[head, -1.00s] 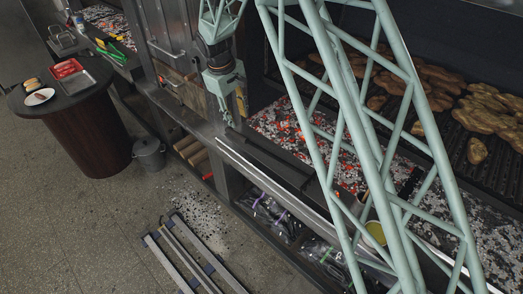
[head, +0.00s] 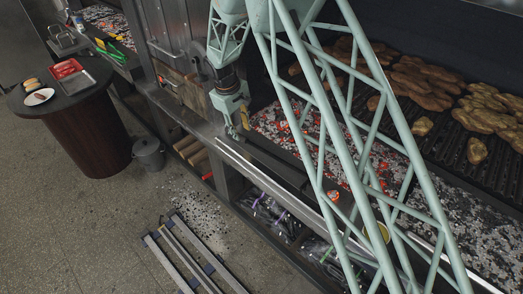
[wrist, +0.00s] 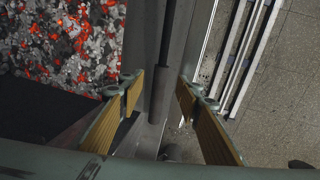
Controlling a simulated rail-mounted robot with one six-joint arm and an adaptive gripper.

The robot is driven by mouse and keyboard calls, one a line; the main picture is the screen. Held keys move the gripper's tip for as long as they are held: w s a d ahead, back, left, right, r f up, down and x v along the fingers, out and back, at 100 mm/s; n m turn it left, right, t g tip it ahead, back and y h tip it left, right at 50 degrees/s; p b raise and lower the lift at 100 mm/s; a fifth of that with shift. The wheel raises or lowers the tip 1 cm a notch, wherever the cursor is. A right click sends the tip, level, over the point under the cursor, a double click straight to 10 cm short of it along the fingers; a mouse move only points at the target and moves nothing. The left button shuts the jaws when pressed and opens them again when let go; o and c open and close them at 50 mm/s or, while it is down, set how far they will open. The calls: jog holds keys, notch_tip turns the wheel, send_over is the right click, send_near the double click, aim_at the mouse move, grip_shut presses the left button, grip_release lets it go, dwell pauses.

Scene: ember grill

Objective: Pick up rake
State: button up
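In the wrist view a dark rod with a thicker grey grip (wrist: 161,92), which looks like the rake's handle, lies along the grill's front ledge. Its end shows between my fingers; the rake's head is not in this view. My gripper (wrist: 160,88) is open, with one yellow-padded finger on each side of the handle. The fingers do not appear to touch it. In the head view my gripper (head: 240,128) hangs low at the ledge, left of the ember bed. I cannot make out the rake clearly there.
Glowing embers (head: 285,127) lie right beside the ledge, with meat (head: 430,80) on the grate beyond. The steel front edge (head: 285,183) runs along the grill. A round table (head: 75,105), a bucket (head: 149,153) and a metal rack (head: 175,255) stand on the floor at left.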

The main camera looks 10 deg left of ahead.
aim_at(243, 137)
jog(key=shift+f, duration=0.15)
jog(key=shift+w+d+f, duration=0.1)
jog(key=shift+w+f, duration=0.1)
jog(key=shift+f, duration=1)
jog(key=shift+w+d+f, duration=0.1)
jog(key=shift+w+f, duration=0.1)
jog(key=shift+f, duration=1)
jog(key=shift+c, duration=0.5)
grip_shut()
